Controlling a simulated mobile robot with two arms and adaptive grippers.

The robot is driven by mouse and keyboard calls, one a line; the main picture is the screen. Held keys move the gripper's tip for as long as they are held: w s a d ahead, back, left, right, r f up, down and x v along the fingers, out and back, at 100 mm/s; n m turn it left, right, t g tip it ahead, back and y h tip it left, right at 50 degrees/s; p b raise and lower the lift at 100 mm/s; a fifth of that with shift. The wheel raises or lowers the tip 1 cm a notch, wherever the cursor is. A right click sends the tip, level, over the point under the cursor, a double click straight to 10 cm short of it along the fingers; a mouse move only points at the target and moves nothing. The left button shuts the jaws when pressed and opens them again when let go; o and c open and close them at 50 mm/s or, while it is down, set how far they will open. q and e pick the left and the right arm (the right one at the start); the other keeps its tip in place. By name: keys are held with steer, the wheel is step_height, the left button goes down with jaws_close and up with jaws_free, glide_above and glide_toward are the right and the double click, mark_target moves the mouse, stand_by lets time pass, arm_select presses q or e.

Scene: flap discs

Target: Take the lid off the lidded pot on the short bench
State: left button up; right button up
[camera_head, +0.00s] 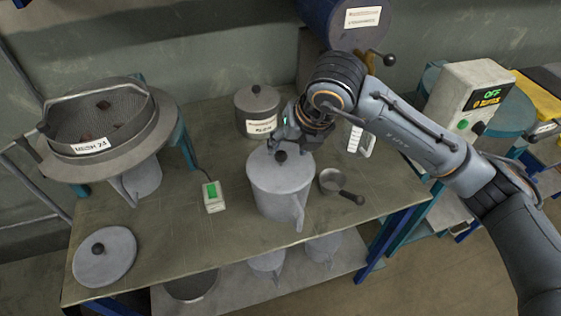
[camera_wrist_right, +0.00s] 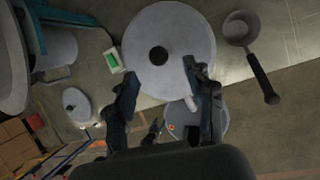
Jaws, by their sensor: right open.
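A large grey pot (camera_head: 280,200) with a side handle stands upright on the bench (camera_head: 225,240). Its round grey lid (camera_head: 264,168) is on, with a dark knob (camera_head: 280,156) in the middle. The lid (camera_wrist_right: 180,30) and knob (camera_wrist_right: 158,55) also show in the right wrist view. My right gripper (camera_head: 287,139) is open and empty, close to the knob at the lid's far side. In the wrist view the knob appears beyond the spread fingertips of the right gripper (camera_wrist_right: 165,82), not between them. My left gripper is out of view.
A smaller lidded, labelled canister (camera_head: 257,112) stands behind the pot. A loose lid (camera_head: 104,258) lies front left, near a large sieve (camera_head: 100,120). Bare bench lies front centre.

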mark_target(283, 153)
steer(key=p+x, duration=0.2)
steer(key=x, duration=0.2)
steer(key=shift+w+a, duration=0.15)
steer(key=shift+w, duration=0.05)
steer(key=shift+w+f, duration=0.15)
steer(key=shift+f, duration=0.25)
steer(key=shift+c, duration=0.4)
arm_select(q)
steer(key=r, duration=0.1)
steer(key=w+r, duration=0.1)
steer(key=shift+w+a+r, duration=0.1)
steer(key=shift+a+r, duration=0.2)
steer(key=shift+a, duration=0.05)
arm_select(e)
jaws_close()
